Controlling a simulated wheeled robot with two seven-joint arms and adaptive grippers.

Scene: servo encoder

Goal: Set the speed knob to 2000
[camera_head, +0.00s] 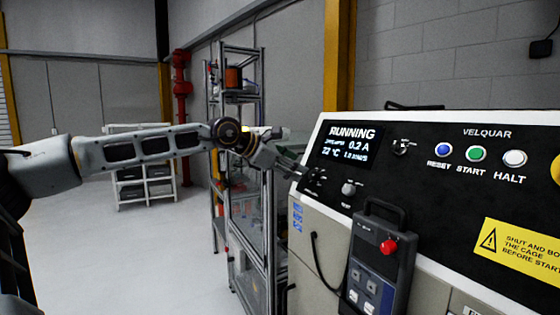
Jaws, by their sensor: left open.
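The control panel (440,215) is black in a white frame and fills the right of the head view. Its lit screen (347,146) reads RUNNING, with 0.2 A and 22 °C; the smaller text is hard to read. A pale round knob (349,188) sits below the screen, its label too small to read. A dark selector (400,148) sits right of the screen. Small controls (316,180) lie at the panel's left edge, and I cannot tell which is the speed knob. My left gripper (295,172) is open at the panel's left edge, left of the pale knob. My right gripper is out of view.
A grey pendant (372,262) with a red button (389,246) hangs on the panel's front below the knob. Blue, green and white buttons (476,154) line the upper right. A metal shelf rack (238,90) stands behind my left arm. The floor at left is clear.

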